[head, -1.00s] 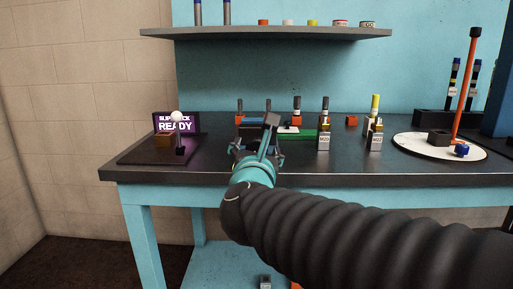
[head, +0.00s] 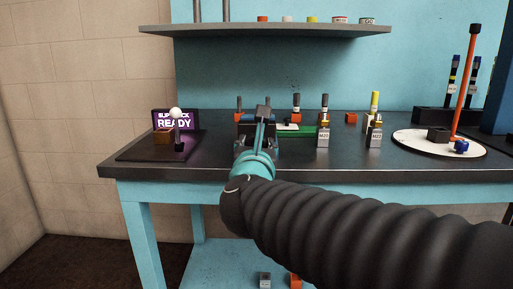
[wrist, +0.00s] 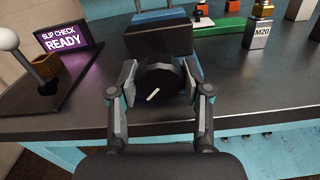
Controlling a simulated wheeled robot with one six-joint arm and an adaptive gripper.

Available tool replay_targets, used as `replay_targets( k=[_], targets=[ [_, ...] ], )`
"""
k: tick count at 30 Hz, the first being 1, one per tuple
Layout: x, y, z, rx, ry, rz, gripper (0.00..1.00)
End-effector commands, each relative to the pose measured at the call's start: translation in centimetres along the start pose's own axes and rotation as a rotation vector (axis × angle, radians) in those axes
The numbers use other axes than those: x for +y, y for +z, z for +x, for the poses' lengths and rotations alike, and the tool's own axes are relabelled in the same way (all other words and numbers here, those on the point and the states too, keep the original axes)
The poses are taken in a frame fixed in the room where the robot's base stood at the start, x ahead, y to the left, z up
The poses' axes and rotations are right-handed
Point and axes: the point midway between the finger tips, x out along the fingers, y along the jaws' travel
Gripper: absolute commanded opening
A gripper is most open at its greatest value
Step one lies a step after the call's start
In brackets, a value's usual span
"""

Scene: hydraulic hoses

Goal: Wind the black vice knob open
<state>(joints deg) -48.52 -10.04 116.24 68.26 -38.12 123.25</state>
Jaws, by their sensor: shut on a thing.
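The black vice knob (wrist: 158,84) is round with a white mark on its face, tilted up to the right in the wrist view. It sits at the front of the vice (wrist: 160,40), which has a dark jaw block and blue parts. My gripper (wrist: 160,92) has one finger on each side of the knob and is shut on it. In the head view, my gripper (head: 262,135) reaches over the bench's front edge to the vice, and my arm hides the knob there.
A slip check stand with a sign reading READY (head: 176,120) and a white-balled lever (head: 177,114) is left of the vice. Metal blocks marked M20 (head: 323,139) and M22 (head: 375,138) stand to the right. A shelf (head: 270,31) hangs above the dark bench (head: 220,173).

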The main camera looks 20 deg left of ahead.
Motion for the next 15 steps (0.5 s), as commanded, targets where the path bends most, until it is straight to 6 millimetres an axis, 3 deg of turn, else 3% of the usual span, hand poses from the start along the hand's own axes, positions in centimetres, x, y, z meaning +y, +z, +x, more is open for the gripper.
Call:
replay_targets(
  k=[7, 15],
  targets=[
    [0.05, -0.04, 0.0, 0.0, 0.0, -0.202, 0.13],
    [0.07, 0.01, 0.0, 0.0, 0.001, -0.271, 0.13]
  ],
)
